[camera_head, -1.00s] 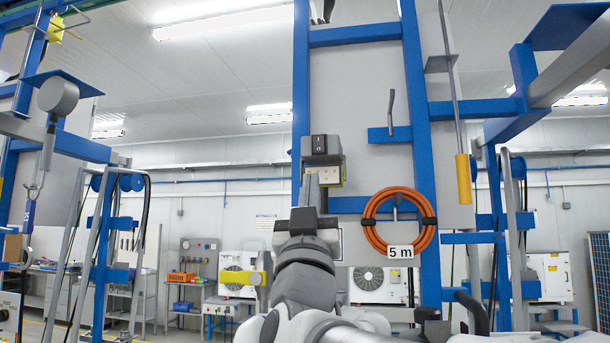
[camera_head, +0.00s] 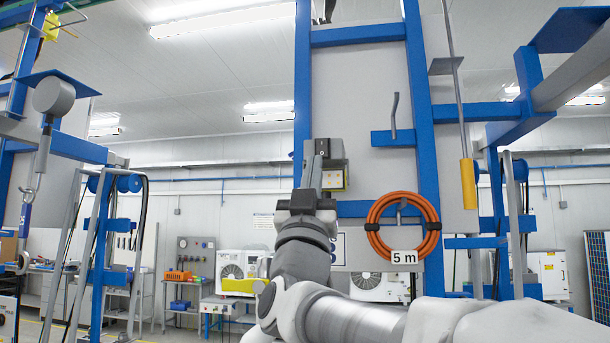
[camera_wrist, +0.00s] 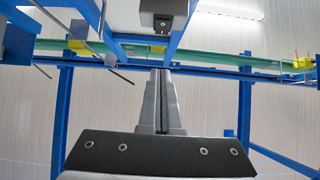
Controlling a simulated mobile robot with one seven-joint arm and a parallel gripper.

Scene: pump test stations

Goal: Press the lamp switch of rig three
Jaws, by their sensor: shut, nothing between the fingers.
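A grey switch box with a black rocker switch (camera_head: 322,147) is mounted on the left blue post of the rig ahead. A yellowish panel (camera_head: 334,180) sits just below it. My gripper (camera_head: 311,168) is shut and empty, pointing up in front of the box and covering its lower left part. In the wrist view the shut fingers (camera_wrist: 162,75) point at a dark box (camera_wrist: 163,18) at the top edge, with a visible gap between. I cannot tell whether that is the switch box. My arm partly hides a white number plate (camera_head: 341,248), so its number is unclear.
An orange hose coil (camera_head: 380,243) marked "5 m" hangs right of my arm. A blue bracket with a grey hook (camera_head: 394,115) sticks out above it. A yellow-handled bar (camera_head: 468,185) hangs further right. Another blue rig (camera_head: 105,230) stands at the left.

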